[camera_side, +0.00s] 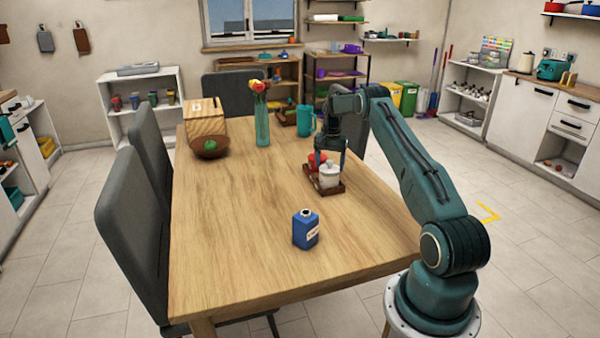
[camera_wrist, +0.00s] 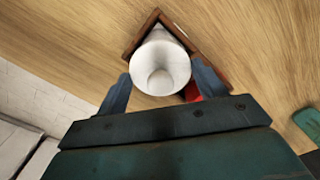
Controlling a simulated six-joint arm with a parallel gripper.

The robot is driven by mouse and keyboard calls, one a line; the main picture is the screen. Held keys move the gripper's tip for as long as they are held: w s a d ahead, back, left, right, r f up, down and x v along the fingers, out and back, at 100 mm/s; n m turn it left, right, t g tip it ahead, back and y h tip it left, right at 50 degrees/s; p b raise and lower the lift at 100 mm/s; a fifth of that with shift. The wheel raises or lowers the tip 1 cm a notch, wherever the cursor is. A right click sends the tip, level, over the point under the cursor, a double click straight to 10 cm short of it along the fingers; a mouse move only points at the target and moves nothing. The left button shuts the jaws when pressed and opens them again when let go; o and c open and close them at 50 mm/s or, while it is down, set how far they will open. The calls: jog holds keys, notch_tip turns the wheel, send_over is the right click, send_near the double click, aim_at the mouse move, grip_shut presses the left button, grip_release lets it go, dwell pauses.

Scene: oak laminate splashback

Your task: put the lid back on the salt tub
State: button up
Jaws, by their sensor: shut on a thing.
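The white salt tub (camera_side: 329,178) stands upright in a small brown wooden tray (camera_side: 313,184) on the table. My gripper (camera_side: 330,160) is right above the tub, pointing down. In the wrist view my gripper (camera_wrist: 162,88) has its two blue-grey fingers on either side of a round white lid (camera_wrist: 160,62) with a knob (camera_wrist: 160,80), and is shut on it. The lid lies over the tub and hides most of it. I cannot tell whether the lid touches the tub's rim or is a little above it.
A red container (camera_side: 316,159) stands in the tray close behind the tub. A blue labelled bottle (camera_side: 306,230) stands nearer the front. A vase (camera_side: 262,125), a teal jug (camera_side: 306,120) and a bowl (camera_side: 210,149) stand farther back.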

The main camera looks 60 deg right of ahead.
jog(key=o, duration=1)
jog(key=shift+o, duration=0.7)
jog(key=shift+r, duration=0.2)
jog(key=shift+r, duration=3.3)
grip_shut()
jog(key=shift+f, duration=2.45)
